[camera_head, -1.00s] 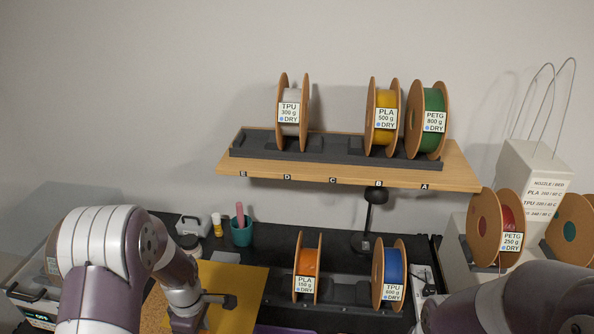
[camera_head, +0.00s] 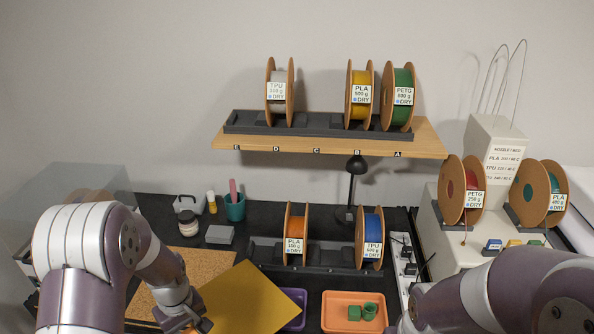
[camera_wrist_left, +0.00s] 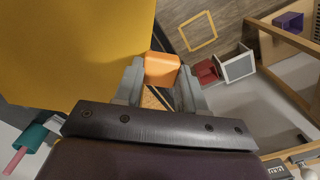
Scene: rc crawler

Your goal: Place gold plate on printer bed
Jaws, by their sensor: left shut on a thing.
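The gold plate (camera_head: 248,300) is a flat sheet at the lower middle of the head view, turned at an angle to the cork mat. In the left wrist view the gold plate (camera_wrist_left: 75,45) fills the upper left. My left gripper (camera_wrist_left: 161,72) is shut on an orange block-like piece at the plate's edge, which appears to be its grip tab. In the head view my left gripper (camera_head: 200,318) is at the plate's left side. A clear-walled enclosure (camera_head: 75,183) stands at the left, partly behind my left arm. I cannot make out the printer bed. My right gripper is out of view.
A cork mat (camera_head: 165,285) lies left of the plate. An orange tray (camera_head: 340,325) with green pieces and a purple tray (camera_head: 294,308) are to its right. Behind are a grey block (camera_head: 220,234), a teal cup (camera_head: 235,208) and spools on a rack (camera_head: 330,260).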

